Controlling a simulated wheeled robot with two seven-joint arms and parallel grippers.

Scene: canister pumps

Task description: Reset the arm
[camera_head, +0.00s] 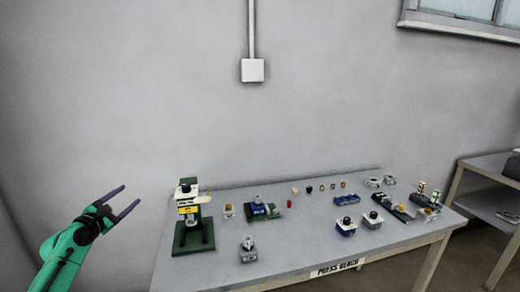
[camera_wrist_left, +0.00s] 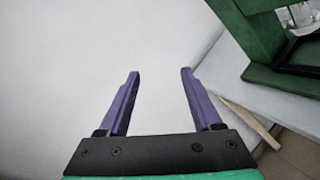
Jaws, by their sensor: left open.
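My left gripper (camera_head: 123,198) is open, with two purple fingers spread apart and nothing between them. It is on a green arm at the left of the head view, in front of the bare wall and left of the table, apart from everything. In the left wrist view its fingers (camera_wrist_left: 159,85) show parted and empty against the wall. My right gripper is not in view.
A grey table (camera_head: 310,252) carries a green press (camera_head: 194,235) at its left end and several small pump parts. The press also shows in the left wrist view (camera_wrist_left: 250,45). A shelf (camera_head: 490,203) stands at far right. The space around the left gripper is free.

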